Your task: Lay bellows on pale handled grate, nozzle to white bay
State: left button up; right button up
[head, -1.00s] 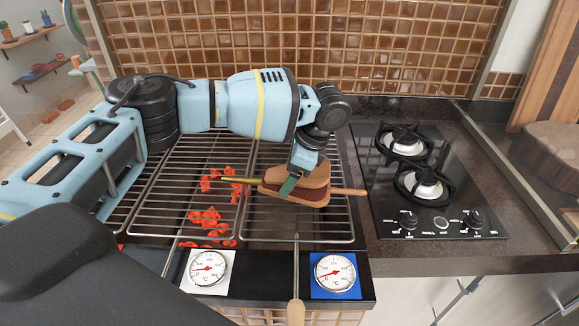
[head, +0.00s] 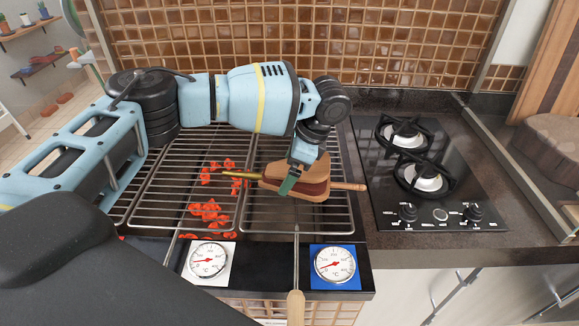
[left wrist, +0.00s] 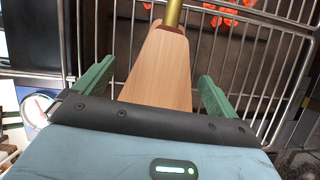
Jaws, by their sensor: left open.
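The bellows (head: 313,188), with tan wooden boards, a dark red middle and a brass nozzle (head: 238,174), lies on the right-hand grate (head: 330,222). That grate has a pale wooden handle (head: 296,306) at the front. The nozzle points left, toward the side of the white bay (head: 226,276) and over the neighbouring grate; the bellows' handle points right. My left gripper (head: 291,182) is over the bellows, with one green finger at its near side. In the left wrist view, the open fingers stand on both sides of the board (left wrist: 158,75), with gaps.
Red-orange embers (head: 209,210) show under the left grate (head: 165,195). The blue bay (head: 350,283) holds a dial at the front right. A black hob (head: 425,175) with two burners is to the right. A tiled wall (head: 300,35) stands behind.

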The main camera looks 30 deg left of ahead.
pick_arm(q)
jog(key=v, duration=0.7)
jog(key=shift+r, duration=0.4)
jog(key=shift+d+f, duration=0.1)
jog(key=shift+d, duration=0.05)
